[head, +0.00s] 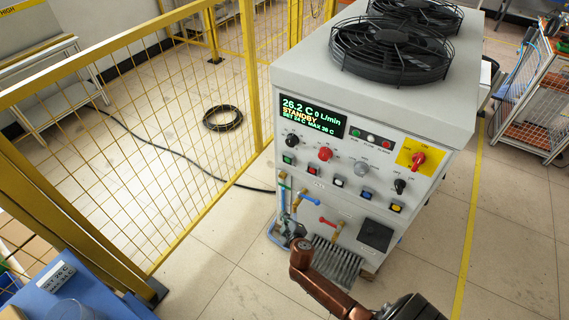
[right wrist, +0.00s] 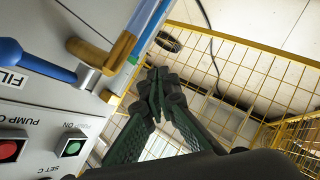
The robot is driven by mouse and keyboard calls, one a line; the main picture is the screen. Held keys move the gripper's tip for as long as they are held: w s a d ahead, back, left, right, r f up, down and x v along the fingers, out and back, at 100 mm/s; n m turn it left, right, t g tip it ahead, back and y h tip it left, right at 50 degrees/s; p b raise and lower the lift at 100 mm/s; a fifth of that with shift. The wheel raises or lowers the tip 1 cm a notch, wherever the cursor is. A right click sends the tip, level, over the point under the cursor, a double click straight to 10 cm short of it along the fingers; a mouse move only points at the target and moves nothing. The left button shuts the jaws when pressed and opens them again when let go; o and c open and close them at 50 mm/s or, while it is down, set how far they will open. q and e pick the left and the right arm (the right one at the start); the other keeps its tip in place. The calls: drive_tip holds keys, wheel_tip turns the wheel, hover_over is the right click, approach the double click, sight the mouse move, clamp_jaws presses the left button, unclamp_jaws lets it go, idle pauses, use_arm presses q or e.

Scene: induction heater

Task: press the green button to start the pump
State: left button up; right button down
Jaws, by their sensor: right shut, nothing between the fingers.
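The green button (head: 289,160) is at the left end of the button row on the front of the grey cooling unit (head: 345,165). In the right wrist view the green button (right wrist: 73,147) is at lower left, its PUMP ON label upside down. My right gripper (head: 289,228) is below the button row, near the pipes at the unit's lower left, and partly hard to make out. In the right wrist view the right gripper (right wrist: 156,84) is shut and empty, its tips apart from the button. The display (head: 313,116) reads STANDBY and 0 L/min. My left gripper is out of view.
A red button (right wrist: 10,150) sits beside the green one. A blue-handled valve (head: 308,199) and a red-handled valve (head: 328,222) stick out below the buttons. A yellow mesh fence (head: 130,150) stands left. A blue surface (head: 95,290) is at lower left.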

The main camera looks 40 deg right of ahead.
sight(288, 159)
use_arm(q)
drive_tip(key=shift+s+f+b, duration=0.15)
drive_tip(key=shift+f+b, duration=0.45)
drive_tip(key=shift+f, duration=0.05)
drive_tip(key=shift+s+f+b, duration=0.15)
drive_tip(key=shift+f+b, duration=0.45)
use_arm(e)
drive_tip(key=w+r+t+h, duration=0.1)
drive_tip(key=w+r+t, duration=0.1)
drive_tip(key=r, duration=0.7)
drive_tip(key=w+a+r+t, duration=0.1)
drive_tip(key=w+r, duration=0.3)
drive_tip(key=r, duration=0.5)
drive_tip(key=shift+a+r+t+h, duration=0.25)
drive_tip(key=shift+r+t+h, duration=0.15)
drive_tip(key=shift+t, duration=0.2)
drive_tip(key=shift+w+d+f, duration=0.1)
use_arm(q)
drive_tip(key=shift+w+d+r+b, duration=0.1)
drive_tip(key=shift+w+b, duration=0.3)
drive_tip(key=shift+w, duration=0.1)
use_arm(e)
drive_tip(key=w+d, duration=0.3)
drive_tip(key=d, duration=0.5)
drive_tip(key=shift+w, duration=0.1)
